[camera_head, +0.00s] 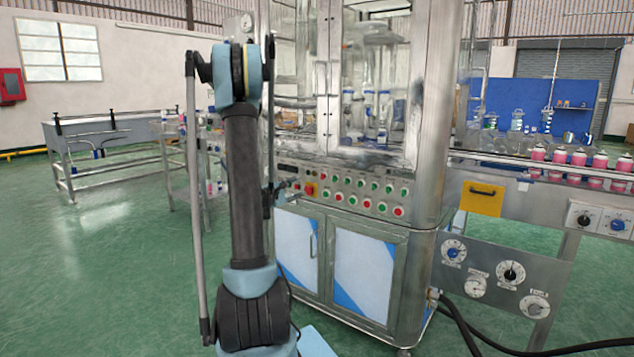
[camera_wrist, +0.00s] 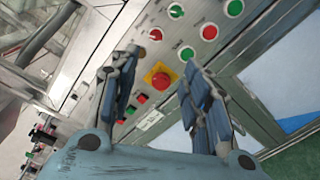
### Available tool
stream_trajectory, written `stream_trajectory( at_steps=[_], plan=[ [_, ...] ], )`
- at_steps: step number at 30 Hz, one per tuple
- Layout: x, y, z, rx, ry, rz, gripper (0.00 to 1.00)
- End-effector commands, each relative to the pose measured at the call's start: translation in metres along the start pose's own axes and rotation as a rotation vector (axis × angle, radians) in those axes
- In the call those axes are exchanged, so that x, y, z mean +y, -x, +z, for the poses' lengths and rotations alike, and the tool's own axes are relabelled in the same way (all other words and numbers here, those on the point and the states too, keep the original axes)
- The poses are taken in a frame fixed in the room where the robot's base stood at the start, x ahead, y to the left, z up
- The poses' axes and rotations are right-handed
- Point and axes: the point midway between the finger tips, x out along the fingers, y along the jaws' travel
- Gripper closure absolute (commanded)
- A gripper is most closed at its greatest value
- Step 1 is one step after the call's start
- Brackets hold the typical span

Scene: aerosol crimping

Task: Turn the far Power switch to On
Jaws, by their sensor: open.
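My gripper (camera_wrist: 161,64) is open and empty. Its two fingers frame a red emergency stop button on a yellow base (camera_wrist: 160,75) on the machine's control panel. In the head view my gripper (camera_head: 284,188) is at the panel's left end, partly hidden by my arm. Small red and green buttons (camera_wrist: 142,98) and a white label (camera_wrist: 150,119) are just below the emergency stop in the wrist view. I cannot read the labels, so I cannot tell which control is the far Power switch or how it is set. Contact with the panel cannot be told.
Several round green and red buttons (camera_head: 375,187) run along the panel to the right. Cabinet doors (camera_head: 357,270) are below and glass doors above. A conveyor with pink cans (camera_head: 560,156) and plates with dials (camera_head: 511,272) are at the right.

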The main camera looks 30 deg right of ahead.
Motion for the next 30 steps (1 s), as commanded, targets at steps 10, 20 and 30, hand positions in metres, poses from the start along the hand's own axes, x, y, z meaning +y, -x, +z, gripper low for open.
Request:
stream_trajectory(
  at_steps=[10, 20, 30],
  plan=[
    [0.000, -0.021, -0.003, -0.012, 0.036, 0.027, 0.57],
    [0.002, -0.077, -0.002, -0.012, 0.035, 0.026, 0.57],
    [0.003, -0.137, -0.002, -0.012, 0.035, 0.026, 0.57]
  ],
)
